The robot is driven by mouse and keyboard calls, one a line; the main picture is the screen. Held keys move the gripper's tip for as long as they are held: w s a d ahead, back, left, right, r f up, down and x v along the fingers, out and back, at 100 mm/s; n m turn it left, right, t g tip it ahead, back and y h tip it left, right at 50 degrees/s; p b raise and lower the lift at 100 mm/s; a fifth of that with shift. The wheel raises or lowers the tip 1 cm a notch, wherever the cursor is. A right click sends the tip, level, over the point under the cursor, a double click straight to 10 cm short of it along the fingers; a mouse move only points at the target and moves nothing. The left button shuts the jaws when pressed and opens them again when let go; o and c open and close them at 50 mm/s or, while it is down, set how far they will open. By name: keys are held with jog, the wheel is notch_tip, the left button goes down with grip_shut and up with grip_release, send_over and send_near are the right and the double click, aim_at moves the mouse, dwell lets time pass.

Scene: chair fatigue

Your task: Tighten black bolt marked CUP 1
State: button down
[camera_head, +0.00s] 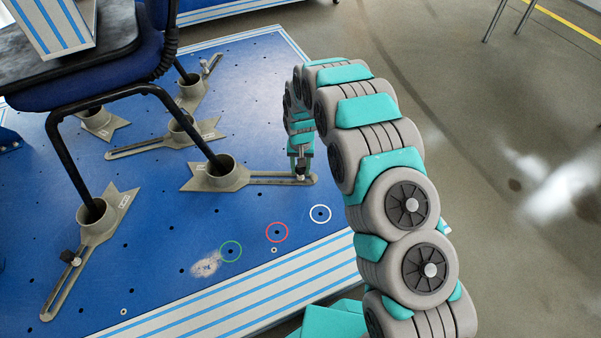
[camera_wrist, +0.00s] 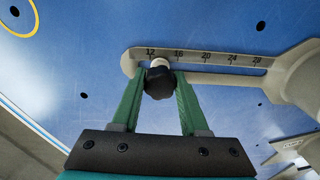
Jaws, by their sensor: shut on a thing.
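The black bolt (camera_wrist: 159,83) sits at the slotted end of a grey-beige cup clamp (camera_wrist: 210,56), near the 12 and 16 marks on its scale. My gripper (camera_wrist: 160,88) has its two green fingers closed on either side of the bolt's black knob. In the head view my gripper (camera_head: 300,172) points down at the end of the clamp's slotted arm (camera_head: 270,180). The cup (camera_head: 222,172) at the other end holds a black chair leg. No CUP 1 marking is readable on this clamp.
The blue plate (camera_head: 150,225) has several holes and green, red and white rings (camera_head: 320,214) near its front edge. Other cup clamps (camera_head: 95,222) hold the chair legs (camera_head: 75,160). The chair seat (camera_head: 90,85) stands at the left, with a striped block (camera_head: 52,25) on it.

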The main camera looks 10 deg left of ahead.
jog(key=shift+m, duration=1.2)
jog(key=shift+m, duration=2)
jog(key=shift+m+b, duration=0.3)
jog(key=shift+m, duration=0.1)
jog(key=m, duration=0.3)
jog(key=shift+b, duration=0.3)
